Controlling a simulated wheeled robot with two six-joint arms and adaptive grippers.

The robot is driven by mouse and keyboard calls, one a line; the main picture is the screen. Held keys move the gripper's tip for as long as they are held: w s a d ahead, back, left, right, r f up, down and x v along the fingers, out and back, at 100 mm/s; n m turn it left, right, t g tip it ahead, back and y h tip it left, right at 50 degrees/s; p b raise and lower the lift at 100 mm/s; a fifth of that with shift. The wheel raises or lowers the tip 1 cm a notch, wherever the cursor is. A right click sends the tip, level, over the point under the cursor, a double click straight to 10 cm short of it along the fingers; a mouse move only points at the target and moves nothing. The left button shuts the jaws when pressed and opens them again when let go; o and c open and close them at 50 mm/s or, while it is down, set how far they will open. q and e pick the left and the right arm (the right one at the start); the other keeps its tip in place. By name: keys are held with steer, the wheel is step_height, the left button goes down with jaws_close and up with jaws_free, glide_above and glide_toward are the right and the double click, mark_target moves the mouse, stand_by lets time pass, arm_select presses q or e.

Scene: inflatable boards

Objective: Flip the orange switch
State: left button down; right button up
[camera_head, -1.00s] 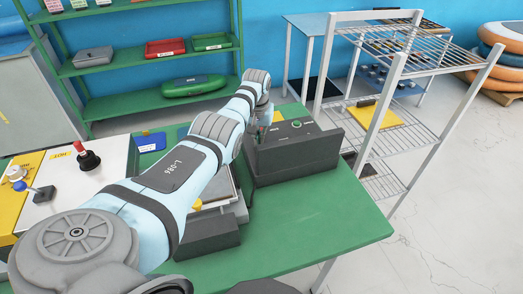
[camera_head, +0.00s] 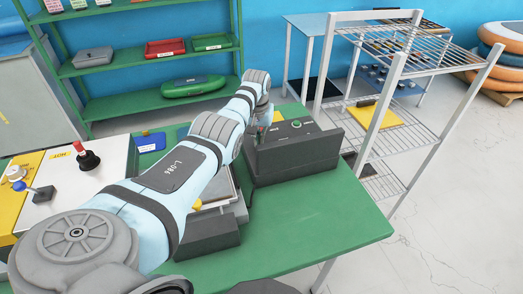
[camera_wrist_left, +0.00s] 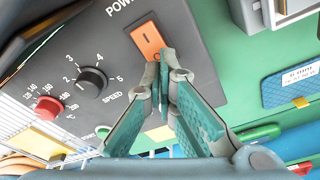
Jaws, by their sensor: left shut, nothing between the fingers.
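The orange switch (camera_wrist_left: 148,40) is a rocker set in a dark grey control panel, below the "POWER" lettering, in the left wrist view. My left gripper (camera_wrist_left: 160,62) is shut and empty, its fingertips over the lower part of the switch. I cannot tell whether they touch it. In the head view the left gripper (camera_head: 258,130) is at the left end of the dark machine (camera_head: 297,160), mostly hidden by my arm, and the switch does not show there. My right gripper is not in view.
The panel also has a black speed knob (camera_wrist_left: 92,81), a red knob (camera_wrist_left: 48,108) and a green button (camera_wrist_left: 103,131). The green table (camera_head: 320,225) is clear at the front right.

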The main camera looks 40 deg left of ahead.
arm_select(q)
steer(key=shift+f+b, duration=0.8)
steer(key=shift+f, duration=0.25)
steer(key=shift+s+d+r, duration=0.1)
step_height(320, 180, up, 7)
steer(key=p, duration=0.7)
steer(key=shift+r+p, duration=0.1)
steer(key=shift+p, duration=0.25)
steer(key=shift+f, duration=0.2)
